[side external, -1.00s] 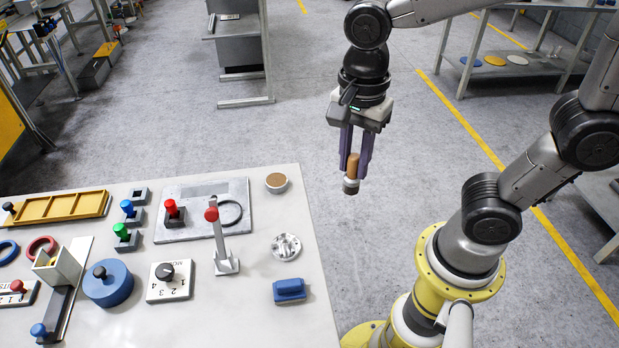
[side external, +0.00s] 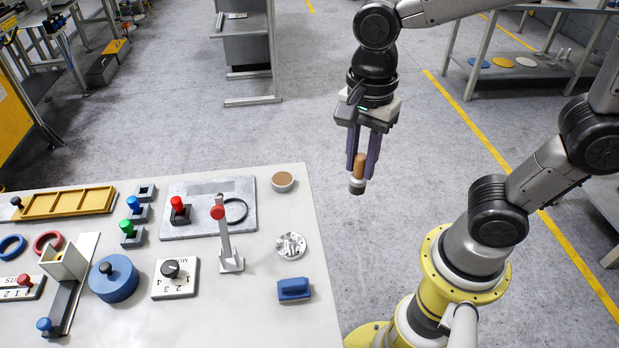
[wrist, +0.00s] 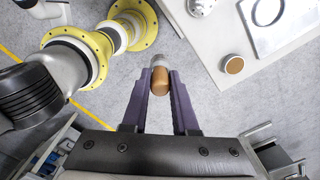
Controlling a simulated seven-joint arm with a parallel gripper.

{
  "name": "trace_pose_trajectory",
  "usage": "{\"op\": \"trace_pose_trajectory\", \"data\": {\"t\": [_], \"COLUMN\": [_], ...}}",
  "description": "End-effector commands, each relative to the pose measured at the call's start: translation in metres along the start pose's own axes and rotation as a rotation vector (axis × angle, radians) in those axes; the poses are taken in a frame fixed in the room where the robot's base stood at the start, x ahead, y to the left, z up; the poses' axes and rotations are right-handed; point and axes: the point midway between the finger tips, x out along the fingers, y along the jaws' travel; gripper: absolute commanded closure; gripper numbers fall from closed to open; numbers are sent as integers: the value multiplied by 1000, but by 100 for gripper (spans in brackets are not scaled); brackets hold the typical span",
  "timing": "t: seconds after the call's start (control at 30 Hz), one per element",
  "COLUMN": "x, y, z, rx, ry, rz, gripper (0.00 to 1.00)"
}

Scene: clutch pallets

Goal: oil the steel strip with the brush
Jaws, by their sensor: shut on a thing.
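My gripper (side external: 359,172) is shut on the brush (side external: 358,167), which has a brown wooden handle and a grey lower end. It hangs end down in the air beyond the table's right edge, over the floor. The wrist view also shows the brush (wrist: 160,77) between the purple fingers. A flat grey steel plate (side external: 190,222) lies at the back of the table, with a darker rectangular band (side external: 207,188) and a black ring outline on it. I cannot tell for certain which part is the steel strip. A round pot with a brown top (side external: 282,181) stands right of the plate.
A lever with a red knob (side external: 218,212) stands upright at the plate's front edge. A silver disc (side external: 291,246) and a blue block (side external: 294,290) lie near the table's right side. Space around my gripper is clear.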

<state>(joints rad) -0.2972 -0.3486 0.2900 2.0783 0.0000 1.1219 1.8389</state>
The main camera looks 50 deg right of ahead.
Motion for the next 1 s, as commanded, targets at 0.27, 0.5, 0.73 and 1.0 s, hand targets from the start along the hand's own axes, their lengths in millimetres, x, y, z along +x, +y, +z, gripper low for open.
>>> {"op": "trace_pose_trajectory", "data": {"t": [0.27,0.5,0.73,1.0], "x": [0,0,-16,-12], "y": [0,0,-36,-135], "z": [0,0,7,2], "rx": [0,-6,-65,-76], "ry": [0,0,0,1], "rz": [-1,0,2,6], "gripper": [100,100,100,100]}}
